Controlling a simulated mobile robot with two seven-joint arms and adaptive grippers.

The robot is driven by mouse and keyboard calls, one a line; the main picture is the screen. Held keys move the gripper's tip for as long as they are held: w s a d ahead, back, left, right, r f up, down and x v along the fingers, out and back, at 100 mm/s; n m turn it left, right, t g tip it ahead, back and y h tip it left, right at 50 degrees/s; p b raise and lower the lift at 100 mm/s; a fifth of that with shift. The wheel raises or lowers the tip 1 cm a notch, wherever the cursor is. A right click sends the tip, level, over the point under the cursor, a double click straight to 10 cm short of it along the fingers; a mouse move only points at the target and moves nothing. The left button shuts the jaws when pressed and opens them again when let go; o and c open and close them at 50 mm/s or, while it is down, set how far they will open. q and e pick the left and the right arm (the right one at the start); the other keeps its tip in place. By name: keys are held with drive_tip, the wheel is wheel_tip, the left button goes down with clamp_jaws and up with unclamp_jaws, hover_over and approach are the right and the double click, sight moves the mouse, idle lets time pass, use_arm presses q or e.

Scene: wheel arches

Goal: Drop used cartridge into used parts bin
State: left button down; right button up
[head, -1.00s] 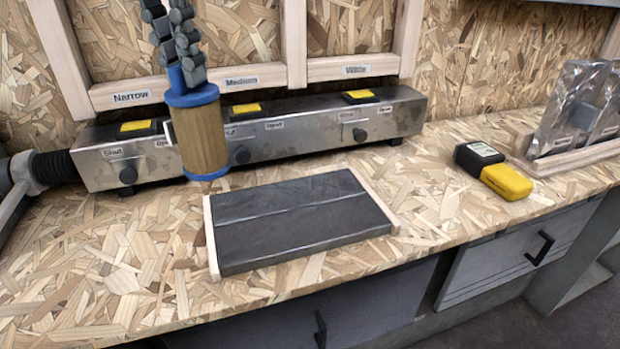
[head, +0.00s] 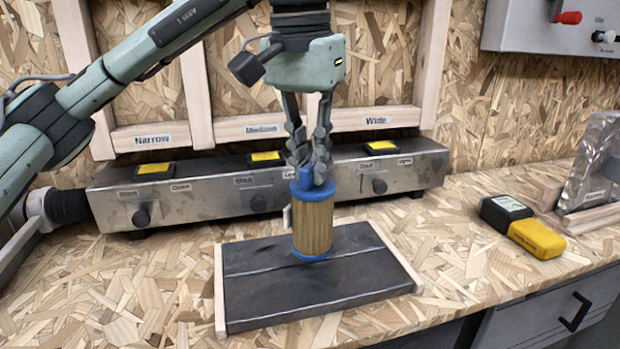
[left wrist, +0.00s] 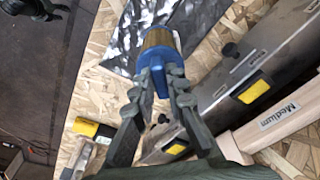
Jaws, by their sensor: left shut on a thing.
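The used cartridge (head: 312,226) is a tan pleated cylinder with blue end caps, held upright by the blue knob on its top. My left gripper (head: 312,178) comes down from above and is shut on that knob. The cartridge appears in front of the dark mat's back part; I cannot tell whether it touches the mat. In the left wrist view, the cartridge (left wrist: 158,42) hangs from the fingers (left wrist: 160,82) over the grey mat surface. I see no bin that I can identify as the used parts bin. My right gripper is not in view.
The dark mat (head: 300,300) has wooden side strips. Behind it stands a metal manifold (head: 222,195) with knobs and yellow-topped parts. A black and yellow device (head: 522,226) and a bagged item in a wooden rack (head: 592,165) are at the right. The bench front-left is clear.

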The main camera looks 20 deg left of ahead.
sight(313, 208)
use_arm(q)
drive_tip(key=shift+f, duration=1.35)
drive_tip(key=c, duration=1.5)
unclamp_jaws()
drive_tip(key=shift+c, duration=0.2)
